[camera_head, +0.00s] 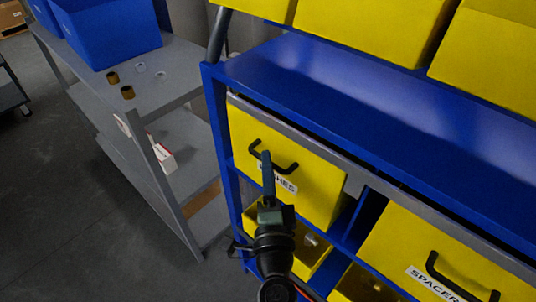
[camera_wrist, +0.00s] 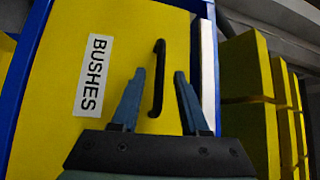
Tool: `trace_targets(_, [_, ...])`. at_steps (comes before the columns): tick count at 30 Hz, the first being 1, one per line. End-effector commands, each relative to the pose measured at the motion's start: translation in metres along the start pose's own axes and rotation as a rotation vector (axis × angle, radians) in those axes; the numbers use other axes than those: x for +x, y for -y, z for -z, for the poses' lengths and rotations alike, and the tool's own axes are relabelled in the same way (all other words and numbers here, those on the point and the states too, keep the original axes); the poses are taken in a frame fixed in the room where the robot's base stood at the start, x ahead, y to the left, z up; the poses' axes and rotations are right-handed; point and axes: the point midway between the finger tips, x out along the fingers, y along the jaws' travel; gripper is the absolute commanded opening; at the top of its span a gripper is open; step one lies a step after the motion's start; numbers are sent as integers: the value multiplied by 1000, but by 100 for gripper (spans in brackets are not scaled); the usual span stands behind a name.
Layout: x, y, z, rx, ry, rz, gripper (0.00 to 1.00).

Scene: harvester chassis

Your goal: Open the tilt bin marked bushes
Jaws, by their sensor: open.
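The yellow tilt bin marked BUSHES (camera_head: 310,185) sits in the upper left bay of the blue rack and looks closed. Its black bar handle (camera_head: 285,168) is on the front above the white label, which my gripper partly covers. In the wrist view the label (camera_wrist: 94,75) reads BUSHES, and the handle (camera_wrist: 158,78) shows between and beyond my fingertips. My gripper (camera_head: 266,160) is in front of the bin near the handle. In the wrist view my gripper (camera_wrist: 160,75) is open and empty, with its blue-grey fingers apart. I cannot tell whether a finger touches the handle.
A bin marked SPACERS (camera_head: 395,245) is at the right. Open yellow bins (camera_head: 305,265) lie below. Yellow boxes (camera_head: 370,28) stand on top of the blue rack (camera_head: 370,85). A grey shelf cart (camera_head: 160,95) with a blue bin (camera_head: 110,35) is at the left.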

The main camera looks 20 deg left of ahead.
Motion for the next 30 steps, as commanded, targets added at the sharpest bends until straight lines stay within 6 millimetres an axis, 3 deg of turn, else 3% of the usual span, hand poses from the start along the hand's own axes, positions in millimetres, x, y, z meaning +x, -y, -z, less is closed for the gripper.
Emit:
trace_targets(6, [17, 0, 0, 0, 0, -1, 45])
trace_targets(15, [19, -1, 0, -1, 0, 0, 45])
trace_targets(16, [19, 0, 0, 0, 0, 0, 43])
trace_targets(23, [19, 0, 0, 0, 0, 0, 1])
trace_targets(30, [19, -1, 0, 0, 0, -1, 0])
